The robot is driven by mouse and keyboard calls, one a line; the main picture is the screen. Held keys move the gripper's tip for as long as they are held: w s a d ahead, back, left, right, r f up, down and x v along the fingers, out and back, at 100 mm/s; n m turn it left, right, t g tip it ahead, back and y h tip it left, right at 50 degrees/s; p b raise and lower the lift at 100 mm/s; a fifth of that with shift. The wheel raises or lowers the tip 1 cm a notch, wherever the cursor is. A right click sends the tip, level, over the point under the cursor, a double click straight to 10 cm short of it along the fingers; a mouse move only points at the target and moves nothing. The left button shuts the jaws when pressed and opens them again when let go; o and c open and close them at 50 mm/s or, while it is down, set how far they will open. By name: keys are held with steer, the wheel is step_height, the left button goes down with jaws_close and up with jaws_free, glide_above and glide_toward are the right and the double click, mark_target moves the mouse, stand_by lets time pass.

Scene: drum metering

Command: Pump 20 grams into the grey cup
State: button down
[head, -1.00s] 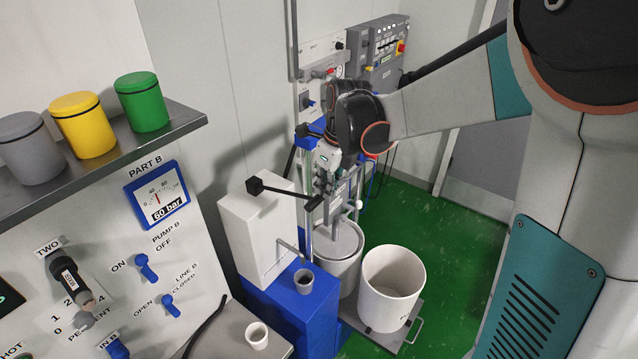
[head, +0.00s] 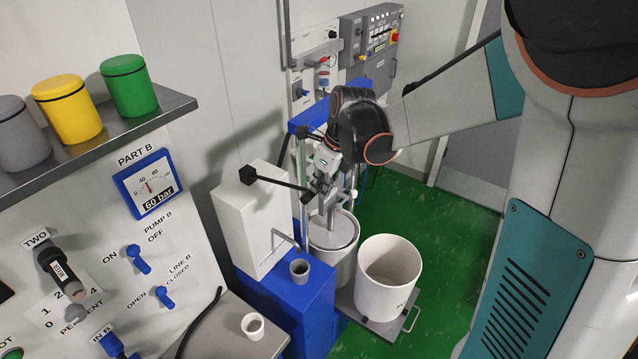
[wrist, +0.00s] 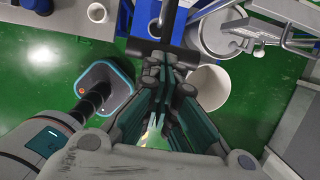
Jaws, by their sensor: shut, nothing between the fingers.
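The grey cup (head: 300,270) stands upright on a blue cabinet, under the thin spout of a white pump box (head: 252,222). It also shows in the wrist view (wrist: 155,28); its contents cannot be made out. A black pump lever (head: 280,183) reaches right from a block at the box toward my gripper (head: 317,187). In the wrist view a dark crossbar (wrist: 145,57) lies just past the fingertips of my gripper (wrist: 167,78). My gripper is shut and empty, pointing down by the lever's right end. I cannot tell whether they touch.
A white cup (head: 253,326) stands on a grey ledge at the front. A drum (head: 335,252) and an open white bin (head: 388,285) stand right of the blue cabinet. A valve panel (head: 145,265) is at left. Green floor is clear at right.

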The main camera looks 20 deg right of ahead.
step_height(320, 180, down, 18)
steer(key=t+y+b, duration=0.3)
steer(key=t+b, duration=0.2)
steer(key=b, duration=1.3)
steer(key=shift+f+y+b, duration=0.25)
steer(key=shift+y+b, duration=0.15)
steer(key=shift+s, duration=0.15)
steer(key=shift+f, duration=0.1)
step_height(320, 180, up, 14)
steer(key=s+d+p, duration=0.1)
steer(key=s+p, duration=0.1)
steer(key=p, duration=0.2)
steer(key=shift+f, duration=0.2)
steer(key=shift+w, duration=0.1)
